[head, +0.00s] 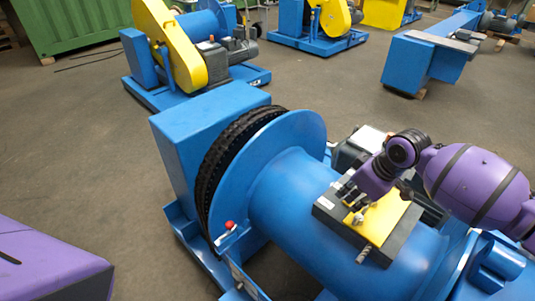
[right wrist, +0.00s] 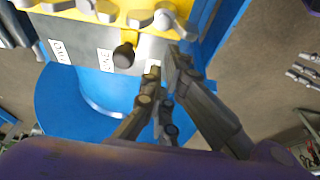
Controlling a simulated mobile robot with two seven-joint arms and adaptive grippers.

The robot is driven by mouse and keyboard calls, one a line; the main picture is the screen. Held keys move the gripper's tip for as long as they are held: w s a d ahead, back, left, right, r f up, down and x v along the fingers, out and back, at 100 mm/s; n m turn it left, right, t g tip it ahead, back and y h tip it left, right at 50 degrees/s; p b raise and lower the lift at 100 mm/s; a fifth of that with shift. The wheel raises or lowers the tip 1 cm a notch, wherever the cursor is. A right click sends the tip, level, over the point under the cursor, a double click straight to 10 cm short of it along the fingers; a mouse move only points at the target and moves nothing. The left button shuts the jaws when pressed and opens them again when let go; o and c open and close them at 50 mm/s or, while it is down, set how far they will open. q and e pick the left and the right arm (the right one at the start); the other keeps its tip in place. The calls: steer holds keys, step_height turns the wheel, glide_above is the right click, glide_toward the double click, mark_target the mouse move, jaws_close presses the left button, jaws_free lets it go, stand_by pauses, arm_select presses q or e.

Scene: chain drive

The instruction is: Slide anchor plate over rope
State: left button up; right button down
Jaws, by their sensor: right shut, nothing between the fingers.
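A grey block with a yellow plate on top (head: 382,218) sits on the big blue drum (head: 300,205) in the head view. A short twisted metal piece (head: 363,252), possibly a rope end, sticks out at its front edge. My right gripper (head: 346,192) is at the block's left edge, shut and empty. In the right wrist view, its dark fingers (right wrist: 164,70) are together just below the grey labelled face (right wrist: 85,52), right of a black knob (right wrist: 124,55). Metal clamp-like parts (right wrist: 165,18) lie along the yellow plate. I cannot tell which part is the anchor plate. My left gripper is out of view.
A blue flange with a black chain (head: 225,150) stands at the drum's left end, beside a blue housing (head: 205,120). A red knob (head: 230,225) is at the flange's foot. Other blue and yellow machines (head: 175,55) stand behind.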

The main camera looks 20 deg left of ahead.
steer(key=v, duration=0.6)
steer(key=shift+r, duration=0.4)
steer(key=shift+s+f, duration=0.1)
steer(key=shift+s, duration=0.05)
